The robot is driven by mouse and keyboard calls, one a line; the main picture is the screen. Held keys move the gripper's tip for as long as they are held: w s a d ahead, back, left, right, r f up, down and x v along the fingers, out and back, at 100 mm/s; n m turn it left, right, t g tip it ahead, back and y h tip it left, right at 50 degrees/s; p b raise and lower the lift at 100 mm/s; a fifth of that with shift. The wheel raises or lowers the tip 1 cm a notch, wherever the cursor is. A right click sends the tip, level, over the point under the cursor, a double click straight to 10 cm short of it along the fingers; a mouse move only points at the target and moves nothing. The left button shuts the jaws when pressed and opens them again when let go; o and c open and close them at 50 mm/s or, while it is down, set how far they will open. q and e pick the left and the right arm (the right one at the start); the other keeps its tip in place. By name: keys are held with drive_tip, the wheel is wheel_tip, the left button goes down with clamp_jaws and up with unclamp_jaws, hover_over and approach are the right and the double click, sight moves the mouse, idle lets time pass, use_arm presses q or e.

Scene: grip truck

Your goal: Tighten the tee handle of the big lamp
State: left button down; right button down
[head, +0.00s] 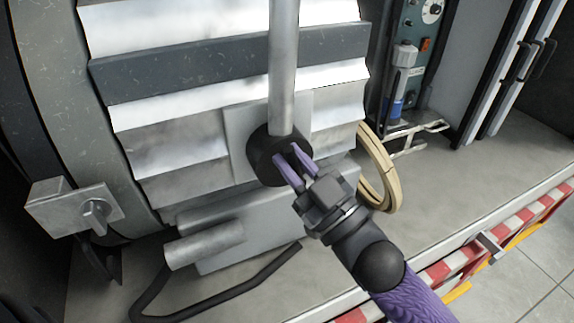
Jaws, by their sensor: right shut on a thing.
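The big lamp (165,120) is a large ribbed silver and grey housing that fills the upper left of the head view. A silver pole (283,70) runs down in front of it into a round black collar (262,150). My right gripper (294,160) reaches in from the lower right. Its purple fingers are at the collar's right side, shut on the tee handle, which is mostly hidden between and behind them. How tight it is cannot be seen. My left gripper is not in view.
A grey clamp plate with a knob (95,214) sits at the lamp's left. A coiled tan cable (381,170) hangs right of the lamp. A dark bent bar (225,297) is below. A red-and-white striped edge (437,272) bounds the grey deck.

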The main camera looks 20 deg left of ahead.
drive_tip(key=shift+w+d+m+t, duration=0.2)
drive_tip(key=shift+m+t, duration=0.6)
drive_tip(key=shift+m, duration=0.3)
drive_tip(key=c, duration=0.6)
unclamp_jaws()
drive_tip(key=shift+d, duration=0.1)
drive_tip(key=b+v, duration=0.1)
drive_tip(key=v, duration=0.8)
drive_tip(key=shift+s+d+b, duration=0.2)
drive_tip(key=shift+d+b, duration=0.2)
